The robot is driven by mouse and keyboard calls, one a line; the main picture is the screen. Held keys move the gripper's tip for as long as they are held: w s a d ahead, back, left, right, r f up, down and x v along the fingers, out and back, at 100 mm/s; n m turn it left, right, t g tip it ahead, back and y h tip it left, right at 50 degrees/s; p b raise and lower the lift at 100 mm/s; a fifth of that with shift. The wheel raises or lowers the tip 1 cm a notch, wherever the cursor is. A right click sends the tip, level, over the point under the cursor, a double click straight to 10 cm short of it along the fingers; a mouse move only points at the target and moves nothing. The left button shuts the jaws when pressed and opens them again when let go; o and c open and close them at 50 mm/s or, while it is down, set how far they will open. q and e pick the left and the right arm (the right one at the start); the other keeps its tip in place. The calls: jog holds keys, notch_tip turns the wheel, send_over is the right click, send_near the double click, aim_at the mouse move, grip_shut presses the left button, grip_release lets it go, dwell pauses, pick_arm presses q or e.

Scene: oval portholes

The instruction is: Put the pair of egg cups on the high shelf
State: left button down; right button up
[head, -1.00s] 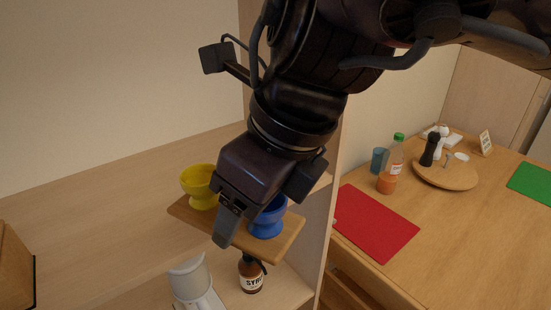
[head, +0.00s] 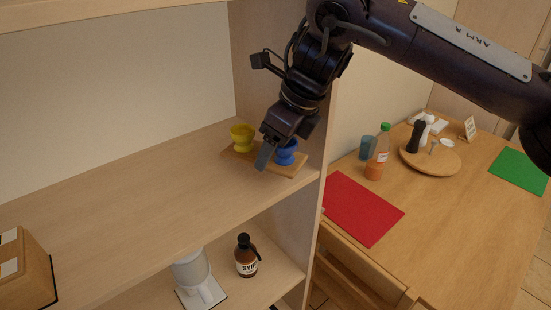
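A yellow egg cup (head: 242,138) and a blue egg cup (head: 287,153) stand upright on a small wooden board (head: 240,158). The board is at the right end of the upper shelf (head: 120,205), by the side panel; I cannot tell whether it rests fully on the shelf. My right gripper (head: 266,156) points down between the two cups, at the front edge of the board and close to the blue cup. Only one finger shows clearly, so its grip on the board is hidden. My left gripper is not in view.
The upper shelf is clear up to a wooden box (head: 25,270) at the left. A syrup bottle (head: 246,258) and a white appliance (head: 192,275) stand on the lower shelf. At right, a table (head: 470,220) holds a red mat (head: 360,208), a bottle (head: 378,158) and a round board (head: 440,160).

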aim_at(275, 163)
notch_tip(275, 163, down, 3)
jog(key=shift+s+r, duration=0.15)
jog(key=shift+w+f+p, duration=0.3)
jog(key=shift+w+f, duration=0.05)
jog(key=shift+f, duration=0.25)
jog(key=o, duration=1.2)
jog(key=shift+s, duration=0.1)
jog(key=v, duration=0.7)
jog(key=shift+s+d+r, duration=0.1)
jog(key=shift+s+r, duration=0.05)
jog(key=shift+r, duration=0.05)
